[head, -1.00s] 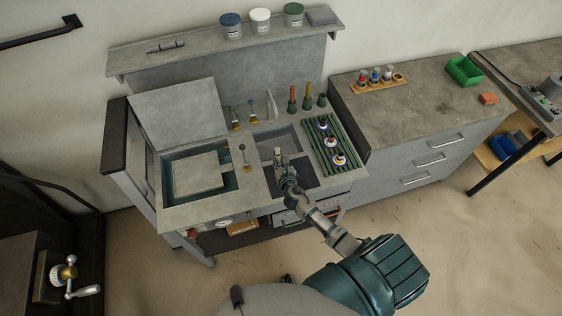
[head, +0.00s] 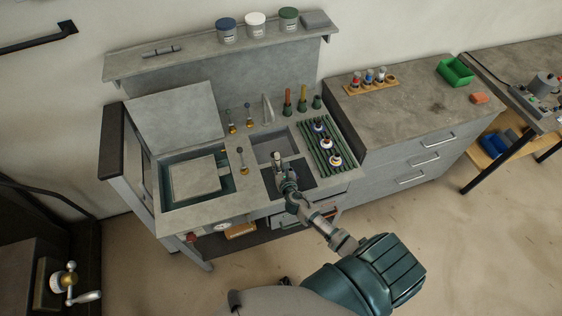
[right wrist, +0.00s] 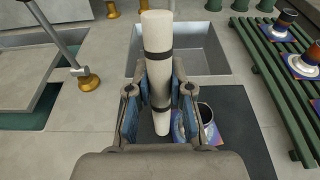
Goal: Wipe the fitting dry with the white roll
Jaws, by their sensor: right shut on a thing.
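The white roll (right wrist: 158,65), with two dark bands, stands roughly upright between the fingers of my right gripper (right wrist: 159,100), which is shut on it. In the head view my right gripper (head: 279,164) is over the front of the sink and the dark mat. A fitting (right wrist: 207,122) with a dark opening and a blue and purple body is on the mat, just right of the roll's lower end. The gripper partly hides it, and I cannot tell whether the roll touches it. My left gripper is not in view.
More fittings (head: 335,160) stand on the green slatted rack (head: 346,149) right of the sink (head: 264,150). A lidded basin (head: 166,196) and a lever with a brass base (right wrist: 89,82) are on the left. Bottles and brass taps line the back.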

